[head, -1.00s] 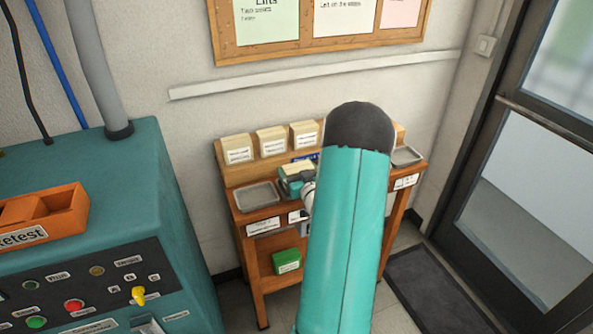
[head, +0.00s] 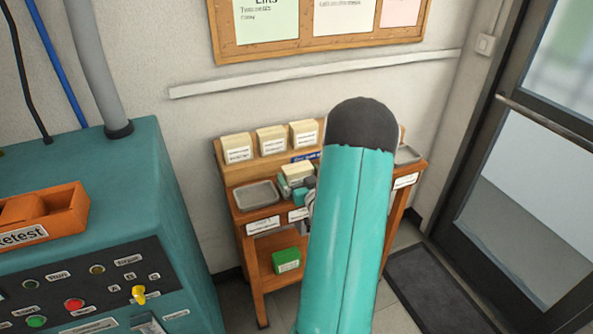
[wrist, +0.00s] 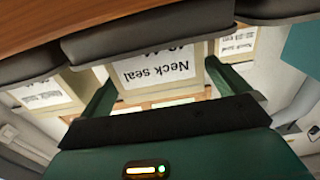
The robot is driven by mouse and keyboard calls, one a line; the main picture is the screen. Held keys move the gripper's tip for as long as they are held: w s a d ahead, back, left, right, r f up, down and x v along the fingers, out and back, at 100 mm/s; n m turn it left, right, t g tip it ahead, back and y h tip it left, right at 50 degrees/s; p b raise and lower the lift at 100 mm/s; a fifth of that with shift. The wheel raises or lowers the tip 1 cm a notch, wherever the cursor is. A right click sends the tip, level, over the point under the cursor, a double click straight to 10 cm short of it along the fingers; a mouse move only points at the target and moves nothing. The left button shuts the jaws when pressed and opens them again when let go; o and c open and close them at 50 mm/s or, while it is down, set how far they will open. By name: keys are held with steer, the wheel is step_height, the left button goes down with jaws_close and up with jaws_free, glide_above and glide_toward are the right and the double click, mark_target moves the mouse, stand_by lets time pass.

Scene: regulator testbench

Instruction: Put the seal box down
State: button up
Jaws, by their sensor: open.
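A cream seal box (wrist: 158,72) with a white label reading "Neck seal", upside down in the wrist view, sits between the two green fingers of my gripper (wrist: 165,88). The fingers are open, one on each side of the box. Whether they still touch it I cannot tell. In the head view the small cream box (head: 298,171) is on the wooden bench (head: 250,222), just right of the left grey tray. My gripper (head: 294,187) is at its near side, partly hidden by my teal arm. The underside of the box is hidden.
Several cream labelled boxes (head: 271,139) stand on the raised back shelf. Grey trays lie left (head: 256,195) and right (head: 407,154) of my gripper. A green box (head: 286,260) is on the lower shelf. A teal test machine (head: 110,200) stands left, a door (head: 520,190) right.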

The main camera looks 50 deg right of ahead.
steer(key=v, duration=0.8)
steer(key=shift+s, duration=0.3)
steer(key=shift+a, duration=0.15)
